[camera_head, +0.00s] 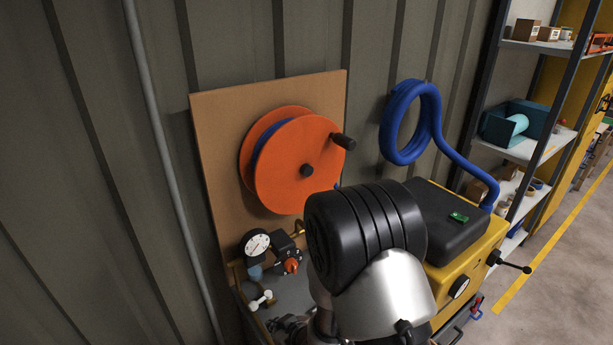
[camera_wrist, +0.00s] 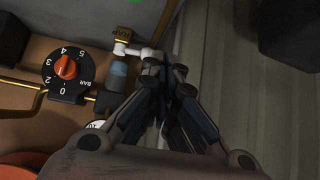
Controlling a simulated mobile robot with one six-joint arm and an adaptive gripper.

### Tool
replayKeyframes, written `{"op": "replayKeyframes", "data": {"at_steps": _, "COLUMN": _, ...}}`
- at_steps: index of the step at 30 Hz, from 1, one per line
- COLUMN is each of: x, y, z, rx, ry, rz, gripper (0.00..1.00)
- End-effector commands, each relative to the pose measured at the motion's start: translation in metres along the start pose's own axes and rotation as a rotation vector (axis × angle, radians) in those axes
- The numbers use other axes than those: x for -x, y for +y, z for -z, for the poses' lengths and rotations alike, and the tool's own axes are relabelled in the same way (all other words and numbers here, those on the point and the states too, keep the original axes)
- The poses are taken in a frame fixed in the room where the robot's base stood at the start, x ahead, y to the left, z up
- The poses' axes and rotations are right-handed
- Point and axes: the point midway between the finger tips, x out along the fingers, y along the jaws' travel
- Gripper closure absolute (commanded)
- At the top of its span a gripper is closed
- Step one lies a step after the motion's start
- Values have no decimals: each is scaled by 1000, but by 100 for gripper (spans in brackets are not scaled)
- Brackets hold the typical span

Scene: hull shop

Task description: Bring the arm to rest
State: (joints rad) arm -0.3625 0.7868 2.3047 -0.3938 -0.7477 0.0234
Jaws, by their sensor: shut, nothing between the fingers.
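My gripper (camera_wrist: 165,72) is shut and empty in the wrist view, its dark fingertips drawn together. The tips appear close beside a small white fitting (camera_wrist: 131,49); I cannot tell whether they touch. In the head view my arm's black and silver links fill the lower middle, bent over the bench, and hide much of its top. My gripper is mostly hidden there.
A dial with an orange knob (camera_wrist: 66,68) sits left of my fingers. In the head view an orange reel (camera_head: 300,165) is on a brown board (camera_head: 215,120). A gauge (camera_head: 256,243), yellow machine (camera_head: 470,270), blue hose (camera_head: 388,140) and shelves (camera_head: 525,150) surround my arm. Open floor (camera_head: 570,270) lies right.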

Motion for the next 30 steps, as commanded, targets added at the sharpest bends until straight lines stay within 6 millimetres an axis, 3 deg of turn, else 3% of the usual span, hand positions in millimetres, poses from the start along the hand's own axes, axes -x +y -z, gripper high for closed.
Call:
{"op": "replayKeyframes", "data": {"at_steps": 5, "x": 34, "y": 33, "z": 26, "rx": -21, "ry": -27, "rz": -83, "gripper": 100}}
{"op": "replayKeyframes", "data": {"at_steps": 10, "x": 107, "y": 79, "z": 50, "rx": -91, "ry": -100, "rz": -217, "gripper": 100}}
{"op": "replayKeyframes", "data": {"at_steps": 15, "x": 192, "y": 105, "z": 54, "rx": -195, "ry": -175, "rz": -326, "gripper": 100}}
{"op": "replayKeyframes", "data": {"at_steps": 22, "x": 306, "y": 101, "z": 35, "rx": -365, "ry": -262, "rz": -418, "gripper": 100}}
{"op": "replayKeyframes", "data": {"at_steps": 27, "x": 375, "y": 72, "z": 8, "rx": -491, "ry": -312, "rz": -440, "gripper": 100}}
{"op": "replayKeyframes", "data": {"at_steps": 30, "x": 403, "y": 52, "z": -7, "rx": -548, "ry": -334, "rz": -438, "gripper": 100}}
